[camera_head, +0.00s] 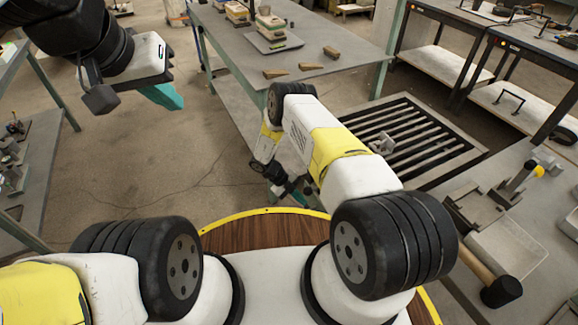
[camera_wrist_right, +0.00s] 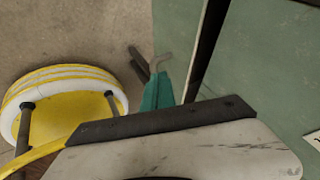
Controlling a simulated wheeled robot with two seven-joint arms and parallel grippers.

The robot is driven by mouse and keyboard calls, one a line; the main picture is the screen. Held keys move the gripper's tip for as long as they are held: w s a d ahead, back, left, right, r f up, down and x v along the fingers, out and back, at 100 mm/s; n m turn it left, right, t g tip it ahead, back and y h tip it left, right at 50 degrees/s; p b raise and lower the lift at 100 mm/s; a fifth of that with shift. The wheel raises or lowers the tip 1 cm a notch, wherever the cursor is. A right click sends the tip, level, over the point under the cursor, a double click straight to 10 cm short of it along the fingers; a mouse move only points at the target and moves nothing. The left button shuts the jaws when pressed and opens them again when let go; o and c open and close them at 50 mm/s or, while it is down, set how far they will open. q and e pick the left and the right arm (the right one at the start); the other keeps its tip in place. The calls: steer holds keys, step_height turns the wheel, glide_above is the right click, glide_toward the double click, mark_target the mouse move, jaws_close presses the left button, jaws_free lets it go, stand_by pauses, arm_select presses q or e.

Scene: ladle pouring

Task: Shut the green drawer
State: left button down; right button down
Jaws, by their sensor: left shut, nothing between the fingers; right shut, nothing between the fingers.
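In the right wrist view a narrow green panel (camera_wrist_right: 177,35), seemingly the drawer front, stands beside a broader green surface (camera_wrist_right: 265,60). A dark gap runs between them, so the drawer looks slightly open. A bent grey handle (camera_wrist_right: 163,60) sticks out near the panel's lower edge. My right gripper (camera_wrist_right: 157,92) is shut and empty, its teal tips close to the handle and panel; I cannot tell whether they touch. In the head view the drawer is not discernible, and my right gripper (camera_head: 292,188) is partly hidden by its arm. My left gripper (camera_head: 163,96) is shut and empty, raised at upper left.
A grey table (camera_head: 345,65) at the back holds a scale and several wooden wedges. A slatted floor grate (camera_head: 408,135) lies at right centre. A bench (camera_head: 535,240) with tools stands at right front. Bare floor (camera_head: 125,155) lies at left centre.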

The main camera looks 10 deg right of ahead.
steer(key=shift+w+d, duration=0.25)
steer(key=shift+d, duration=0.4)
steer(key=shift+w+d, duration=0.2)
steer(key=shift+d, duration=0.45)
steer(key=shift+w+d, duration=0.25)
steer(key=shift+d, duration=0.4)
steer(key=shift+d, duration=0.1)
steer(key=shift+w+d, duration=0.25)
steer(key=shift+d, duration=0.35)
steer(key=shift+w+d, duration=0.2)
steer(key=shift+d, duration=0.45)
steer(key=shift+w+d, duration=0.25)
steer(key=shift+d, duration=0.35)
steer(key=shift+d, duration=0.1)
